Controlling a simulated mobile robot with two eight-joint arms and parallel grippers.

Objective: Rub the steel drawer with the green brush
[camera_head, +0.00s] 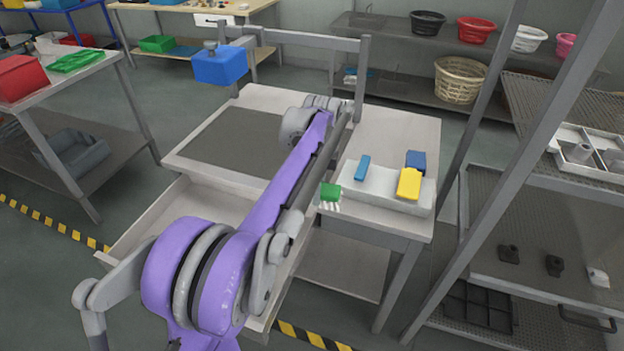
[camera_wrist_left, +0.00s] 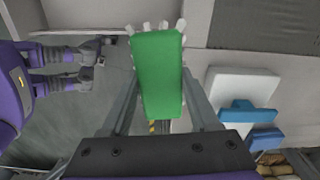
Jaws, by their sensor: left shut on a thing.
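The green brush (camera_wrist_left: 158,70) fills the middle of the left wrist view, with white bristles along its far end and side. My left gripper (camera_wrist_left: 161,98) is shut on it, one finger on each side. In the head view the green brush (camera_head: 330,191) shows just right of my purple arm, near the tray's left end, bristles down. The gripper itself is mostly hidden behind the arm there. The steel drawer (camera_head: 205,201) is pulled out below the worktable, pale and open at the top. My arm covers its right part. The brush appears apart from the drawer.
The worktable (camera_head: 395,140) has a dark inset top and a raised frame at the back. A white tray (camera_head: 385,200) on its right holds a blue brush, a yellow item and a dark blue block. Shelving (camera_head: 490,180) stands close on the right. A side table (camera_head: 85,75) stands left.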

